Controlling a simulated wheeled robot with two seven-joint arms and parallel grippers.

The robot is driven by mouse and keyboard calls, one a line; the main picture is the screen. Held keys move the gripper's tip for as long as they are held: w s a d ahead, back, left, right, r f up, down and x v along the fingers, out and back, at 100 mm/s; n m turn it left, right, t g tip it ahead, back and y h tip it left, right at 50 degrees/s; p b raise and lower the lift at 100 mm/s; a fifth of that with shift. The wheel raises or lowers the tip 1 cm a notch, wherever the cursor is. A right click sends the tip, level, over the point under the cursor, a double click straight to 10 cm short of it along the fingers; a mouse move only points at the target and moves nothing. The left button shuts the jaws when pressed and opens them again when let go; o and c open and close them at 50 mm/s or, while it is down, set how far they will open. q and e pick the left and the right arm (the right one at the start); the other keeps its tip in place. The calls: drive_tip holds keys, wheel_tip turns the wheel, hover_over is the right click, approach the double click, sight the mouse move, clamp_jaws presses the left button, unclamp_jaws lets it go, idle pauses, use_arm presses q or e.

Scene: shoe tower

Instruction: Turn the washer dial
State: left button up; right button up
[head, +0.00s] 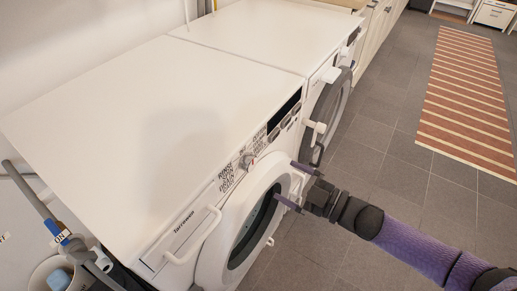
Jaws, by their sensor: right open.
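The washer (150,130) is the nearer of two white machines, seen from above in the head view. Its dial (248,161), a small round silver knob, sits on the front control panel between printed labels and the dark display. My right gripper (285,180) comes in from the right on a purple arm. It is open and empty, with its two fingers in front of the washer's round door (218,240), to the right of and a little below the dial. I see a gap between the fingers and the dial. My left gripper is not in view.
A second white machine (260,38) with a round dark door ajar stands beyond the washer. A white drawer handle (194,238) sticks out at the panel's near end. Grey pipes and a bucket (48,272) are at lower left. Tiled floor with a striped rug (468,90) lies right.

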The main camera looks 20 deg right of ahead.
sight(253, 165)
drive_tip(key=b+x, duration=0.2)
drive_tip(key=x, duration=0.6)
drive_tip(key=shift+a+f, duration=0.1)
drive_tip(key=shift+a, duration=0.15)
drive_tip(key=shift+w+a+b, duration=0.15)
drive_tip(key=shift+w+b, duration=0.05)
drive_tip(key=shift+b, duration=0.1)
drive_tip(key=shift+c, duration=1.3)
drive_tip(key=c, duration=1)
drive_tip(key=shift+n, duration=0.3)
drive_tip(key=shift+n+p, duration=0.3)
drive_tip(key=shift+n, duration=2)
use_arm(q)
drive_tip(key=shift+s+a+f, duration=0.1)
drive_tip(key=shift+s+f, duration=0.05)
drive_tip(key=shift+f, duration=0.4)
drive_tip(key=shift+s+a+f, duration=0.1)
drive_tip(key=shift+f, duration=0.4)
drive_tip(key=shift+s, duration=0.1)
use_arm(e)
drive_tip(key=shift+n, duration=0.3)
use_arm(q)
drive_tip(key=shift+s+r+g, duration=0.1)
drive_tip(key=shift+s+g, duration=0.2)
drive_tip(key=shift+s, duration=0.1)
